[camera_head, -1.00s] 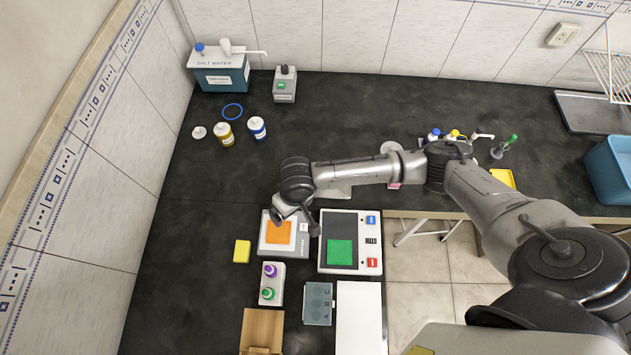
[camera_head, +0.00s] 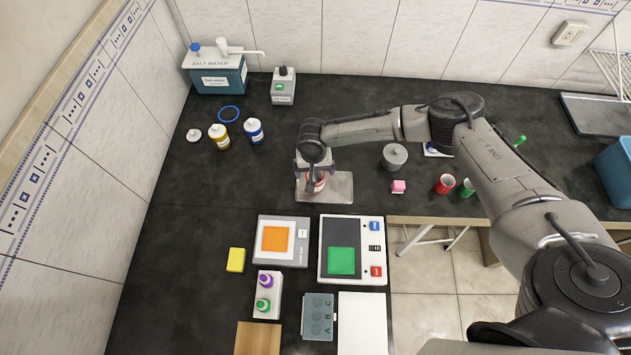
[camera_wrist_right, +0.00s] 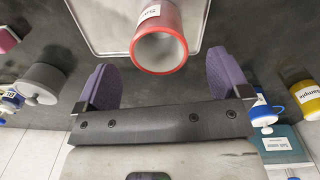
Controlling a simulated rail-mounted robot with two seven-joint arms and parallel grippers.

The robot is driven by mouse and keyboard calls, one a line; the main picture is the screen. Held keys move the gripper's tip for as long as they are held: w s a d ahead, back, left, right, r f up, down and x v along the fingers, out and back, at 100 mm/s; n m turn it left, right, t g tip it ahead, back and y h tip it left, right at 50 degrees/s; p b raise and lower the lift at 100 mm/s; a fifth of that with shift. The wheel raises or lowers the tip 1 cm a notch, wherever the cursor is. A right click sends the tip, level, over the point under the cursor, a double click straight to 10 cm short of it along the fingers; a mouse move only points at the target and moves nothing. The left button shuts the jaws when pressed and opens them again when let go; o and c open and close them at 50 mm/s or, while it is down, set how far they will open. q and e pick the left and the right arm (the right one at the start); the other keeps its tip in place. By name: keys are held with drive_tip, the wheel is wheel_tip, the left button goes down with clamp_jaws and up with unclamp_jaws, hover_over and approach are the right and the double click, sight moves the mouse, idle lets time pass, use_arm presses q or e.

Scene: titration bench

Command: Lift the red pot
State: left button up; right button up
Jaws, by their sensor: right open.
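A red pot (camera_wrist_right: 160,38) with a white label and an open red rim shows in the right wrist view, by a pale tray. In the head view a bit of this pot (camera_head: 319,183) shows beneath my right gripper, which mostly hides it. My right gripper (camera_head: 315,170) is open above the tray. In the wrist view its purple fingers (camera_wrist_right: 158,75) stand apart, with the pot ahead of the gap; I cannot tell whether they touch it. My left gripper is not in view.
A pale tray (camera_head: 340,186) lies under the gripper. To the right are a grey lidded pot (camera_head: 394,157), a pink block (camera_head: 398,187), a red cup (camera_head: 445,184) and a green cup (camera_head: 466,188). A yellow bottle (camera_head: 219,138) and a white-blue bottle (camera_head: 254,131) stand at left.

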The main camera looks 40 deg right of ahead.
sight(316, 180)
drive_tip(key=shift+s+d+f, duration=0.1)
drive_tip(key=shift+f, duration=3.4)
drive_tip(key=shift+c, duration=0.3)
drive_tip(key=c, duration=1.1)
